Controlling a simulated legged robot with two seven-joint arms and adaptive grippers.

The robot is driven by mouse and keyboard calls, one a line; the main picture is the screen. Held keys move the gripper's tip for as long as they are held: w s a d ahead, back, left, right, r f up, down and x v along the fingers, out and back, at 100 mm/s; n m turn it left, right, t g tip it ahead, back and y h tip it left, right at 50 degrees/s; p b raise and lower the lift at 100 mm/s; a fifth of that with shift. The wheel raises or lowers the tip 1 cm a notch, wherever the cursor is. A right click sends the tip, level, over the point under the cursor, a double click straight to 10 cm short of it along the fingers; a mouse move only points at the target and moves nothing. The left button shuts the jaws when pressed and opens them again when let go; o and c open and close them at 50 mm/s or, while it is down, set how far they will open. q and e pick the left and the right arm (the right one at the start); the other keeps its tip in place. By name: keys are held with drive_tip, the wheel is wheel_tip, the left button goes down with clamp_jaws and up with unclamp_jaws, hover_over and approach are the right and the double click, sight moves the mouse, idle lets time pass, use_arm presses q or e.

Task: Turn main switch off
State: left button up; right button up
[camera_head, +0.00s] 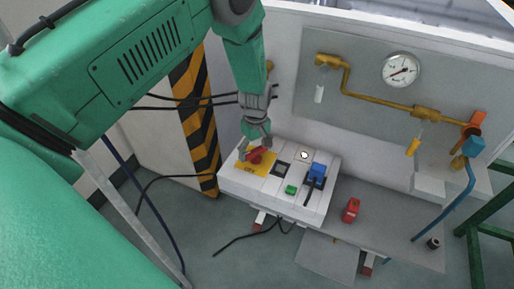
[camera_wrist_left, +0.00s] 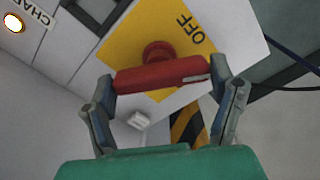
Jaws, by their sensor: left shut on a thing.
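The main switch is a red handle (camera_wrist_left: 162,76) on a red round hub, mounted on a yellow plate (camera_wrist_left: 128,44) marked OFF. In the head view the red switch (camera_head: 255,156) sits at the left end of the white control box (camera_head: 265,190). My left gripper (camera_wrist_left: 165,82) is shut on the red handle, with one finger at each end of it. In the head view my left gripper (camera_head: 252,148) comes down onto the switch from above and covers part of it. My right gripper is in neither view.
The control box also carries a blue connector (camera_head: 316,172) and a green button (camera_head: 291,189). A red object (camera_head: 351,210) lies on the grey ledge to the right. A gauge (camera_head: 401,69) and yellow pipe (camera_head: 385,104) are on the back wall. Black cables hang around the box.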

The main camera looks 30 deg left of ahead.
use_arm(q)
drive_tip(key=n, duration=0.3)
drive_tip(key=shift+s+d+f, duration=0.1)
drive_tip(key=shift+s+f, duration=0.1)
drive_tip(key=shift+d+n+p, duration=0.1)
drive_tip(key=shift+n+p, duration=0.3)
drive_tip(key=shift+n, duration=1.3)
drive_tip(key=o, duration=1.6)
drive_tip(key=shift+o, duration=0.4)
drive_tip(key=shift+w+f, duration=0.1)
drive_tip(key=shift+w, duration=0.15)
drive_tip(key=shift+r, duration=0.65)
wheel_tip(320, 180, up, 11)
drive_tip(key=shift+f, duration=0.2)
drive_tip(key=shift+w, duration=0.1)
